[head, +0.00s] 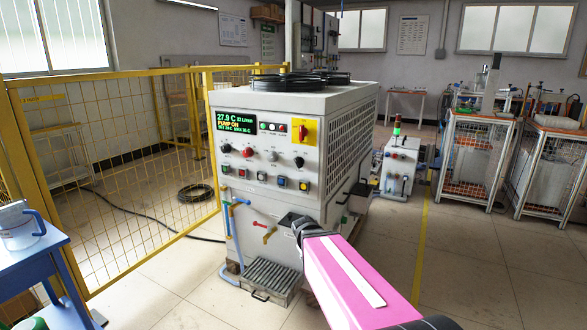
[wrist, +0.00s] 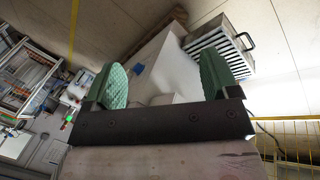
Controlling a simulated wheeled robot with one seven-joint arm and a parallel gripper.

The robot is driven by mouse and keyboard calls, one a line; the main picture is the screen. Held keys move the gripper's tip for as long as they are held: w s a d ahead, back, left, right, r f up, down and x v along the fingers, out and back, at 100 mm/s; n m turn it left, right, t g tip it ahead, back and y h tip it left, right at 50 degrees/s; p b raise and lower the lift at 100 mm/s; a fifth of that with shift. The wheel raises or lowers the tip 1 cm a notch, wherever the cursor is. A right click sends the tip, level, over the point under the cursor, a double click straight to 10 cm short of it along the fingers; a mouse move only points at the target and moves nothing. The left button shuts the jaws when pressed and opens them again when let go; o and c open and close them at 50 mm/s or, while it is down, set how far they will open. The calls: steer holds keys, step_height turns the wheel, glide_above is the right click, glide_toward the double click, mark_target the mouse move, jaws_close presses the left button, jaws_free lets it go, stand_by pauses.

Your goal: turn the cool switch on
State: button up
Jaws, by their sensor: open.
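The grey machine cabinet (head: 270,215) stands in the middle of the head view. Its front panel has several dark, grey and red knobs (head: 248,152) and a lower row of small coloured switches (head: 281,181). Their labels are too small to read, so I cannot tell which is the cool switch. The display (head: 236,122) reads 27.9 C and PUMP ON. My gripper (head: 299,224) is in front of the cabinet's lower right, below the panel, touching no control that I can see. In the wrist view its green fingertips (wrist: 163,82) are apart with nothing gripped.
A red rotary switch on a yellow plate (head: 303,131) sits at the panel's upper right. Pipes (head: 229,215) and a slatted tray (head: 268,276) stick out low in front. A yellow mesh fence (head: 120,180) and blue table (head: 30,262) stand left.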

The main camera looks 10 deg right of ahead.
steer(key=w+a+r+n+t+h, duration=0.1)
steer(key=w+r+n+t+h, duration=0.45)
steer(key=w+r, duration=0.6)
steer(key=n+t+h, duration=0.2)
steer(key=n+t, duration=0.5)
steer(key=n, duration=0.1)
glide_toward(297, 165)
steer(key=shift+y, duration=0.25)
steer(key=x, duration=1)
steer(key=shift+w+r, duration=0.2)
steer(key=shift+r, duration=0.2)
steer(key=c, duration=0.9)
